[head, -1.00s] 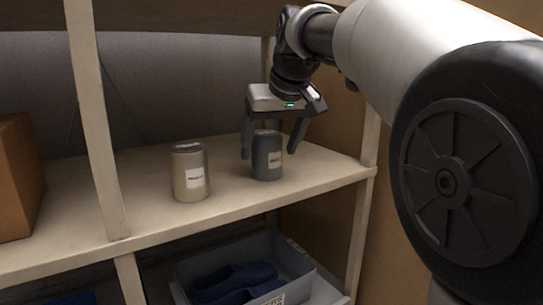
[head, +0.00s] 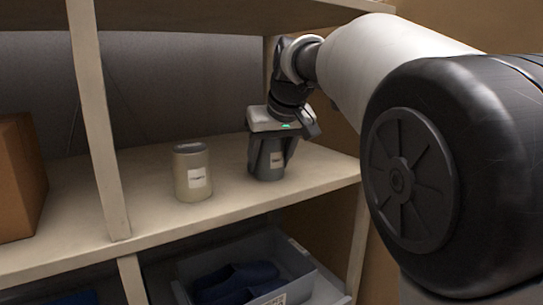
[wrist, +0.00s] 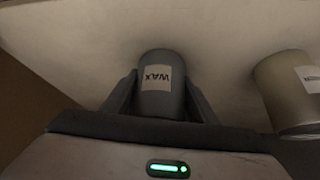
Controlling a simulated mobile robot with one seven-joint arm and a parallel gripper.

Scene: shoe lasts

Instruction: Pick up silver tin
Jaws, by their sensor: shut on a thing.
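A dark grey tin (head: 268,170) with a white label stands upright on the shelf at the right. In the wrist view its label reads WAX (wrist: 158,78). My gripper (head: 271,158) points down over this tin and is shut on it, one finger on each side. A pale, silvery-beige tin (head: 192,178) with a dark lid and a white label stands upright to its left, apart from my gripper. It also shows at the right edge of the wrist view (wrist: 290,100).
The shelf board (head: 150,200) is clear around the tins. A shelf post (head: 98,120) stands left of the pale tin, with a cardboard box (head: 18,180) beyond it. Below, a grey bin (head: 300,268) holds dark blue shoes (head: 235,280).

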